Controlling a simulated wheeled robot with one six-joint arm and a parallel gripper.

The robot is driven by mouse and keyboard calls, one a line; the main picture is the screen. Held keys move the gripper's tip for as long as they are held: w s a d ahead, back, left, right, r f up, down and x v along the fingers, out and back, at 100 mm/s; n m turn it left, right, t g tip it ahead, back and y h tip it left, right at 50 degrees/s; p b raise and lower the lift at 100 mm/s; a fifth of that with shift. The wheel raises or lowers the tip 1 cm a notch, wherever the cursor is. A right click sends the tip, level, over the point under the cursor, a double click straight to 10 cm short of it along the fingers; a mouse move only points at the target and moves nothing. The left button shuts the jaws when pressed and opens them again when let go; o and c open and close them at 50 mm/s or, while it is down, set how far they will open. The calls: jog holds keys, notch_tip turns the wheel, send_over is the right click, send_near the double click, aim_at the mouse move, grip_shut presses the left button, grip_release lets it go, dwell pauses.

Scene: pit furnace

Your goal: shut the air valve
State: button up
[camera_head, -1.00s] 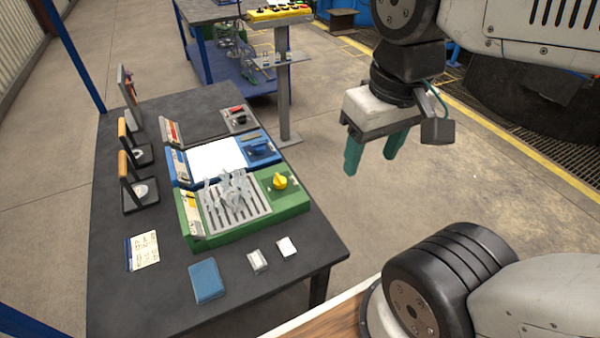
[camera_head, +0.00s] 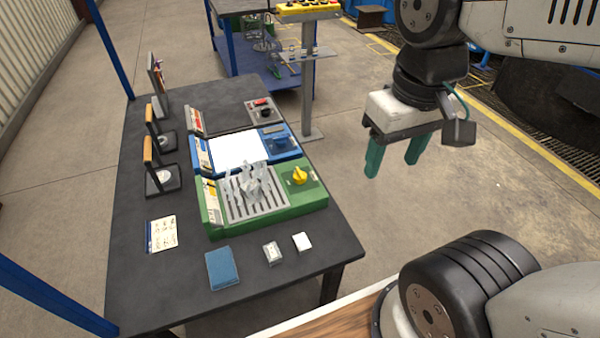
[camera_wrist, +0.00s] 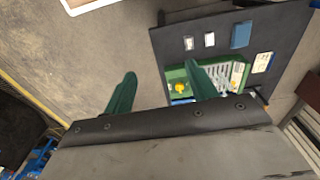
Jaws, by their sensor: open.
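A yellow knob (camera_head: 299,176) sits on the right part of a green unit (camera_head: 262,222) on the dark table. A blue unit (camera_head: 279,157) with a blue knob and a grey panel (camera_head: 264,110) with red and black controls stand behind it. No readable label tells me which is the air valve. My gripper (camera_head: 392,166) is open and empty, in the air to the right of the table, apart from every knob. In the wrist view, the yellow knob (camera_wrist: 180,87) shows just left of one green finger, which partly covers the green unit.
The dark table (camera_head: 135,290) carries a blue pad (camera_head: 221,268), two small pale blocks, a note card (camera_head: 162,233) and upright orange-handled stands (camera_head: 148,150) at left. A grey post (camera_head: 308,90) with a yellow button box stands behind. Floor between table and arm is clear.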

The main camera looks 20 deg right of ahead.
jog(key=w+a+f+m+g, duration=0.1)
jog(key=w+f+g, duration=0.2)
jog(key=w+f, duration=0.75)
jog(key=m+t, duration=0.2)
jog(key=m, duration=0.6)
send_over(300, 172)
notch_tip(300, 172, down, 12)
jog(key=shift+f, duration=0.55)
notch_tip(300, 172, down, 7)
jog(key=shift+r, duration=0.1)
jog(key=c, duration=1)
